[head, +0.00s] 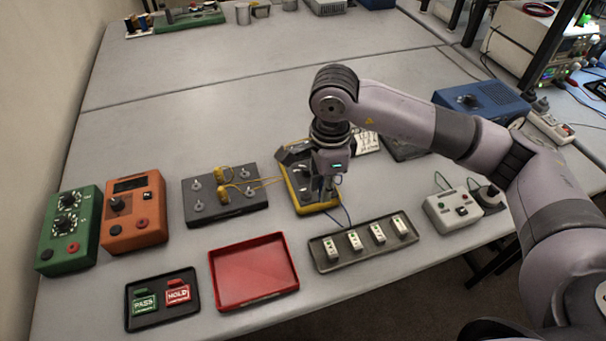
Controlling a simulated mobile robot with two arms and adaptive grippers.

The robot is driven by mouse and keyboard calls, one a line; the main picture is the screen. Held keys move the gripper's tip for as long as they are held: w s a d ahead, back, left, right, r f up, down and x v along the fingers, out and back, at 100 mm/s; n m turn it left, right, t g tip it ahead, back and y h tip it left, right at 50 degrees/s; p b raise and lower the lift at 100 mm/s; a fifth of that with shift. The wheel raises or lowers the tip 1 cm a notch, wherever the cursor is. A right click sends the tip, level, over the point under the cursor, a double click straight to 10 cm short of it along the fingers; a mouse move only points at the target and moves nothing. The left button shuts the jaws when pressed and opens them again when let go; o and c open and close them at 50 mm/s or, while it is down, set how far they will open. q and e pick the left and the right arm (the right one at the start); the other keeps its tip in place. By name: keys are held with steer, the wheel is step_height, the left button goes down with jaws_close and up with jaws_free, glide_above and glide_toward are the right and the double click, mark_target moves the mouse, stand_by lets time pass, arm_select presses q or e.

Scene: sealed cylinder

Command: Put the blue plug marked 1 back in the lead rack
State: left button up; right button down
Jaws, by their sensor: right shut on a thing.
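My right gripper (327,190) points down over the yellow-edged device (292,193) near the middle of the table. It is shut, and a thin blue lead (346,214) hangs beside its fingertips. The blue plug itself is mostly hidden by the fingers, and its mark cannot be read. I cannot tell whether the plug touches the device. A dark box with several metal posts (228,210) stands to the left, with yellow plugs and leads on it. I cannot tell for sure which thing is the lead rack. My left gripper is not in view.
A grey tray (326,267) with several white blocks lies in front of the gripper. A red tray (290,292), a black PASS/HOLD tray (136,323), orange (138,238) and green (75,200) boxes stand left. A white box (445,218) stands right. The table behind is mostly clear.

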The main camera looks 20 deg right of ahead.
steer(key=s+d+n+b, duration=0.1)
steer(key=s+n, duration=0.7)
steer(key=n, duration=1)
steer(key=shift+d+r+n, duration=0.2)
steer(key=shift+d+n, duration=0.2)
steer(key=shift+d, duration=0.2)
